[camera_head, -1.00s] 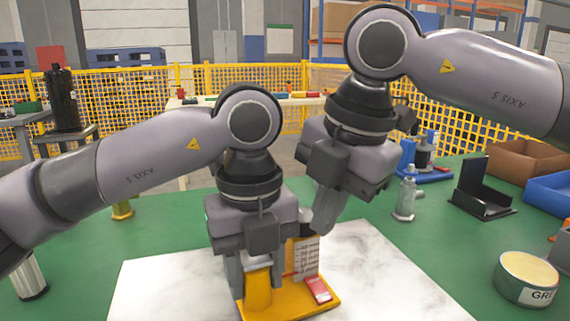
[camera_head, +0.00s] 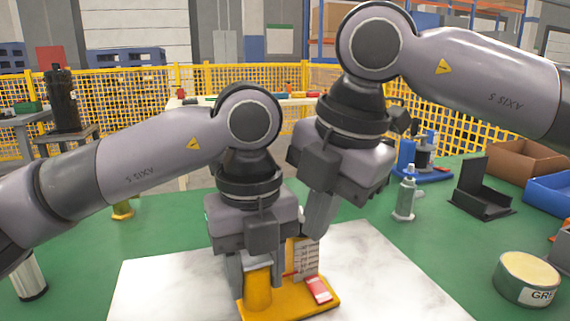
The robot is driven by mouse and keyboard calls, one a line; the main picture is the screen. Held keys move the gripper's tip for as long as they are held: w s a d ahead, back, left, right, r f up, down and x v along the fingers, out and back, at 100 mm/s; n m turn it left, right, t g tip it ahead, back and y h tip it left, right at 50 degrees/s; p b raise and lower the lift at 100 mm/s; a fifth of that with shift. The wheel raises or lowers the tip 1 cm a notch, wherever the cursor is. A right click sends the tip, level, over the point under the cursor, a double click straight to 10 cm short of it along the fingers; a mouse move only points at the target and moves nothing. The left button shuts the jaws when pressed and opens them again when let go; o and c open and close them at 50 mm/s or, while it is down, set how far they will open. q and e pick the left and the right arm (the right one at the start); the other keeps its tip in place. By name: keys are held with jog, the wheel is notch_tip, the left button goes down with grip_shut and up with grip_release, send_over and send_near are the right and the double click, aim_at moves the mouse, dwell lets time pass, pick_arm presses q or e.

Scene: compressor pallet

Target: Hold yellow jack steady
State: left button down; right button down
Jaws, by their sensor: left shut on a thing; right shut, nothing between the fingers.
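The yellow jack (camera_head: 258,293) stands upright on a yellow base plate (camera_head: 300,306) on the white marble-look sheet in the middle of the table. My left gripper (camera_head: 257,268) points down and is shut on the upper part of the jack. The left gripper's body hides the jack's top. A light panel with lines (camera_head: 306,258) and a red-and-white piece (camera_head: 319,290) are on the same base plate. My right gripper (camera_head: 312,234) is shut and empty, its tilted fingers just above the lined panel. I cannot tell whether it touches the panel.
The white sheet (camera_head: 385,275) is bare right of the base plate.

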jog(key=shift+s+d, duration=0.1)
jog(key=shift+s, duration=0.1)
jog(key=v, duration=0.3)
jog(key=w+a+v, duration=0.1)
jog(key=v, duration=0.1)
jog(key=shift+d+r, duration=0.15)
jog(key=shift+r, duration=0.4)
notch_tip(320, 180, down, 6)
jog(key=w+d, duration=0.2)
jog(key=shift+w, duration=0.3)
jog(key=shift+a, duration=0.25)
dwell(0.9)
jog(key=shift+s+a, duration=0.2)
jog(key=shift+s, duration=0.1)
